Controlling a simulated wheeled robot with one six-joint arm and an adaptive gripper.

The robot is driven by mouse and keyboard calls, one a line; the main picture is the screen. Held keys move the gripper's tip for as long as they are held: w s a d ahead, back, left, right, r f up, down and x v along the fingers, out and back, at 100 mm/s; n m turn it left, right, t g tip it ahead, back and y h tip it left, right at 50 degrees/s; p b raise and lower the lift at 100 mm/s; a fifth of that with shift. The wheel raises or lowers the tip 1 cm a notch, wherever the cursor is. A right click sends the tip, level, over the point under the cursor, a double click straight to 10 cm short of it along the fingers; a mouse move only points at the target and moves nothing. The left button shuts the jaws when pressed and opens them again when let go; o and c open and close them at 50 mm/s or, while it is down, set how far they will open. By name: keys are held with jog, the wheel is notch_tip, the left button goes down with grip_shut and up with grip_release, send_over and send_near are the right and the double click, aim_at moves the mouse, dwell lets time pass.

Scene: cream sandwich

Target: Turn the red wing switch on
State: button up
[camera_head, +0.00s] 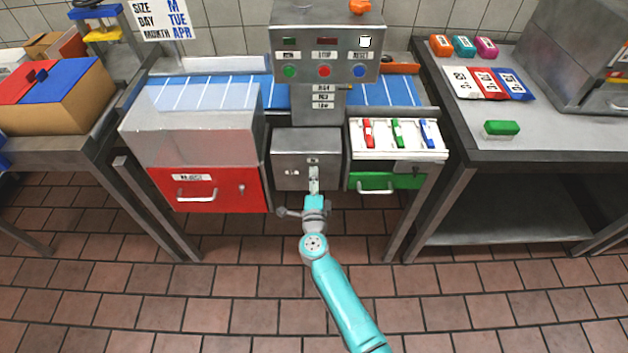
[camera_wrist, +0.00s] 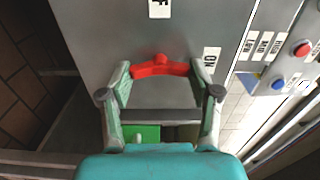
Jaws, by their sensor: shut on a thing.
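The red wing switch (camera_wrist: 160,68) sits on a grey panel face in the wrist view. Its two wings stretch left and right across the picture, with a round hub in the middle. My gripper (camera_wrist: 161,72) is shut on it, with one fingertip at each wing end. An ON label (camera_wrist: 211,60) is just right of the switch, and a partly cut-off label ending in F (camera_wrist: 159,8) is above it. In the head view my gripper (camera_head: 314,181) is at the front of the grey box (camera_head: 292,148) and hides the switch.
A red drawer (camera_head: 218,196) is left of the grey box and a green drawer (camera_head: 405,181) is right of it. A control panel (camera_head: 350,45) with coloured buttons stands above. The tiled floor in front is clear except for my arm.

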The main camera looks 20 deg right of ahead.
jog(key=shift+m, duration=0.3)
dwell(0.4)
jog(key=o, duration=1.1)
jog(key=shift+o, duration=0.2)
jog(key=v, duration=1.2)
jog(key=shift+s, duration=0.1)
